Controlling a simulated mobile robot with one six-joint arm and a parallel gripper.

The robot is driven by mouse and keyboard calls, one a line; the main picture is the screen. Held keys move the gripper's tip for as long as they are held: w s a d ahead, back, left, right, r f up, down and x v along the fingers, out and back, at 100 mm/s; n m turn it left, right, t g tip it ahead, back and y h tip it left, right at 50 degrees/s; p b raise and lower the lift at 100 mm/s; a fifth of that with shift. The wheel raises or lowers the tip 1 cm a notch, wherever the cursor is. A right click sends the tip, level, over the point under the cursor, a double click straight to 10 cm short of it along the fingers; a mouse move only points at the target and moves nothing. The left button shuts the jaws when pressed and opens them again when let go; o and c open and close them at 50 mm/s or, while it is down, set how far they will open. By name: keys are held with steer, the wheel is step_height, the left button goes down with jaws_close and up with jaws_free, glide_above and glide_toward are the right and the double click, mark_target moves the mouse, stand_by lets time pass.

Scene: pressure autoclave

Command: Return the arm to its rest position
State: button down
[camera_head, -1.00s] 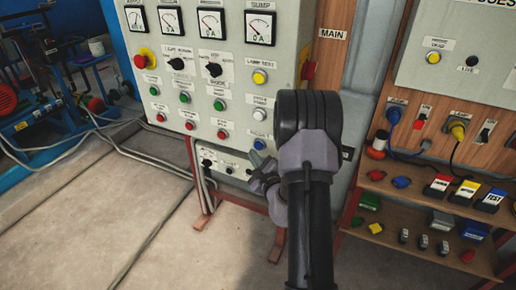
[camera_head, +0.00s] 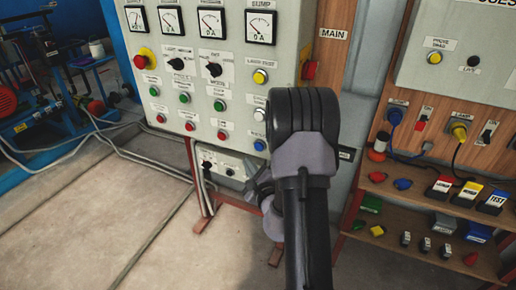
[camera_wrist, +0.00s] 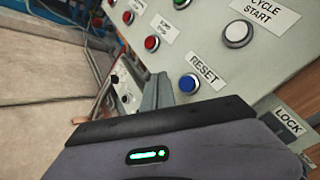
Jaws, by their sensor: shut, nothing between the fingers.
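My arm rises from the bottom of the head view, in front of the grey control panel (camera_head: 215,90). My gripper (camera_head: 260,187) shows left of the forearm, low by the panel's lower edge, partly hidden by my wrist. In the wrist view my gripper (camera_wrist: 160,92) is shut and empty; its fingers point toward the panel, with the blue RESET button (camera_wrist: 189,83) just right of them in the picture. I cannot tell the exact gap to the panel.
A wooden board (camera_head: 412,135) with plugs and switches, and shelves (camera_head: 415,215) of small coloured items, stand at right. A red panel leg (camera_head: 197,180) and cables are at left. The concrete floor (camera_head: 110,210) is open at lower left.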

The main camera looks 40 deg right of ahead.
steer(key=w+a+r+n+t+y, duration=0.1)
steer(key=w+a+r+n+y, duration=0.1)
steer(key=a+r+n+y, duration=0.3)
steer(key=w+a+r+t+y, duration=0.1)
steer(key=w+a+r+y, duration=0.15)
steer(key=a, duration=0.55)
steer(key=s+a+r+n+g+y, duration=0.2)
steer(key=a+r+n+y, duration=0.15)
steer(key=a, duration=0.45)
steer(key=s+a+r+n+g+y, duration=0.25)
steer(key=a+n+y, duration=0.2)
steer(key=a, duration=0.45)
steer(key=s+a+n+g+y, duration=0.2)
steer(key=s+a+n+g, duration=0.55)
steer(key=s+a, duration=0.45)
steer(key=s+f+n+g+h, duration=0.1)
steer(key=s+n+g+h, duration=0.15)
steer(key=s, duration=0.45)
steer(key=s+d+n+t+h, duration=0.2)
steer(key=s+d+n+h, duration=0.1)
steer(key=d+h, duration=0.3)
steer(key=s+d+r, duration=0.1)
steer(key=d, duration=0.1)
steer(key=shift+d+h, duration=0.3)
steer(key=shift+d, duration=0.05)
